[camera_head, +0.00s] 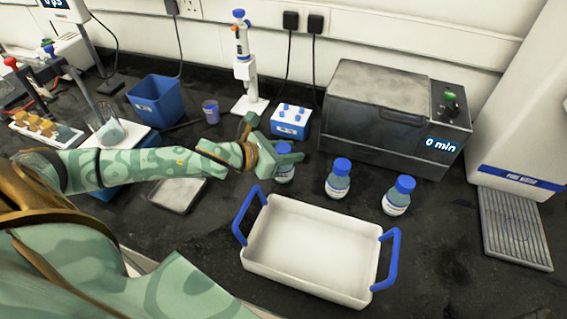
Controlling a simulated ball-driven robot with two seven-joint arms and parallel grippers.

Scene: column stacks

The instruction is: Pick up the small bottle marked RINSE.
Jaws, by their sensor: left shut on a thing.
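Three small blue-capped bottles stand in a row on the dark bench in the head view. My left gripper (281,157) is shut on the leftmost bottle (285,174), around its upper part, and hides some of it. The middle bottle (338,181) and the right bottle (398,197) stand upright and apart from the gripper. Each has a white label, but the print is too small to read, so I cannot tell which is marked RINSE. I cannot tell whether the held bottle still touches the bench. My right gripper is not in view.
A white tray with blue handles (377,236) lies just in front of the bottles. A grey box-shaped device (378,132) showing "0 min" stands behind them. A blue-and-white rack (291,128) is behind my left gripper. Bare bench lies right of the tray.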

